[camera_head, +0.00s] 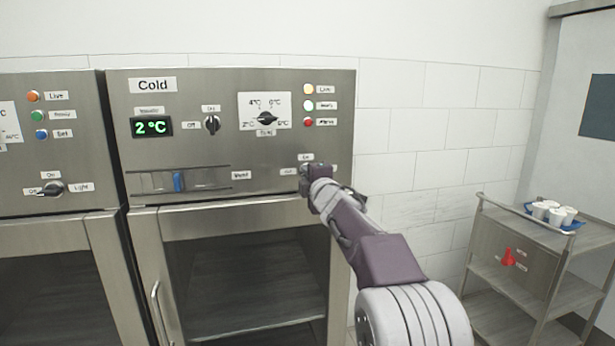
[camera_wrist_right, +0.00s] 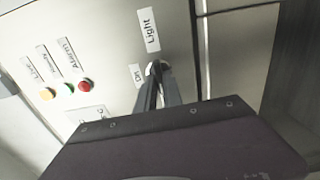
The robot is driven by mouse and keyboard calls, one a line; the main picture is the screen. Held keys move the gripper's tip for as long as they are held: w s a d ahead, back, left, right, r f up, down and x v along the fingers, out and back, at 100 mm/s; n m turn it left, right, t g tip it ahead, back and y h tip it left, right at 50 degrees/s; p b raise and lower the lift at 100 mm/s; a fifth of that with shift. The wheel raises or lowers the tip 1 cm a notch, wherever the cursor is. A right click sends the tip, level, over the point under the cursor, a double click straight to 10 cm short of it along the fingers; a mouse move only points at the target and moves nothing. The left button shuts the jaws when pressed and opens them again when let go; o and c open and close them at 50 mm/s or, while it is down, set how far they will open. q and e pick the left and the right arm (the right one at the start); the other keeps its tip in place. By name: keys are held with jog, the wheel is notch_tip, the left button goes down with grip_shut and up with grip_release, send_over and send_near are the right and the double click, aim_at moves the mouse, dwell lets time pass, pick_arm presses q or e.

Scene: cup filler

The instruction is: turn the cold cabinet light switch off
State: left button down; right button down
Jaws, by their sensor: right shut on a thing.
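The cold cabinet (camera_head: 225,110) stands in the middle of the head view, with a "Cold" label at its upper left. Its light switch is at the lower right of the panel, mostly hidden behind my right gripper (camera_head: 306,172). The switch's On label (camera_head: 306,157) shows above the gripper and its Off label (camera_head: 288,171) to the left. In the right wrist view the fingers (camera_wrist_right: 157,82) are shut on the light switch knob (camera_wrist_right: 157,67), beside the Light label (camera_wrist_right: 150,29) and the On label (camera_wrist_right: 138,75). The knob's pointing direction cannot be told. My left gripper is not in view.
Above the switch are a temperature dial (camera_head: 265,118), another knob (camera_head: 212,124) and three indicator lights (camera_head: 308,105). A second cabinet (camera_head: 50,130) stands at left. A cart (camera_head: 510,262) with white cups (camera_head: 553,214) stands at right.

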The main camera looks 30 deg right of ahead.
jog(key=shift+r, duration=0.1)
jog(key=c, duration=1.5)
grip_release()
jog(key=shift+d, duration=0.1)
jog(key=shift+w+d, duration=0.1)
jog(key=v, duration=0.9)
jog(key=shift+b, duration=0.4)
